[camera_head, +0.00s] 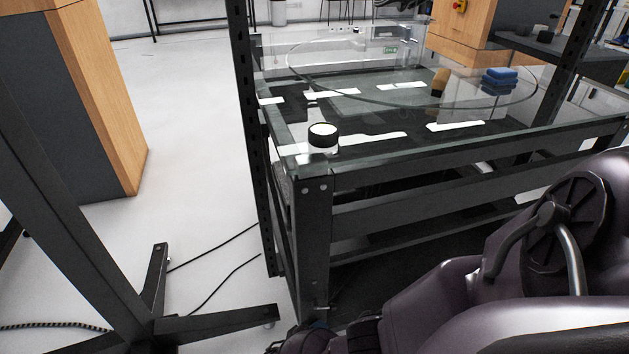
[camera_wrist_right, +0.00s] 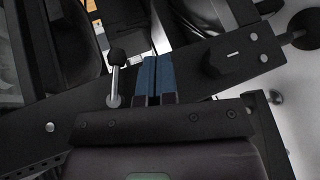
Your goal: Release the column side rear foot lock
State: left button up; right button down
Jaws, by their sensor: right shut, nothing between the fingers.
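My right gripper (camera_wrist_right: 157,62) shows in the right wrist view with its two blue fingers together and nothing between them. A small lever (camera_wrist_right: 116,88) with a bright metal rod and a round black knob stands just left of the fingers, apart from them, on a dark metal beam. It looks like a foot lock handle, but I cannot tell which one. In the head view my right arm reaches from the right to the lower end of the dark table leg (camera_head: 311,245). The lock there is hidden or too small to make out. My left gripper is not in view.
The glass-topped turntable frame (camera_head: 440,180) stands above and behind my right arm. A black-and-white round object (camera_head: 323,137) sits on its corner. A dark stand (camera_head: 155,325) and cables (camera_head: 225,272) are on the floor at left. Another black knob (camera_wrist_right: 304,38) shows at the wrist view's right.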

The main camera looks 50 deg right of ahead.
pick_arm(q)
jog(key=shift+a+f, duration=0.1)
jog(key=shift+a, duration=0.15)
pick_arm(e)
jog(key=a+r, duration=0.1)
jog(key=a, duration=0.9)
jog(key=shift+w+a, duration=0.15)
jog(key=shift+w, duration=0.2)
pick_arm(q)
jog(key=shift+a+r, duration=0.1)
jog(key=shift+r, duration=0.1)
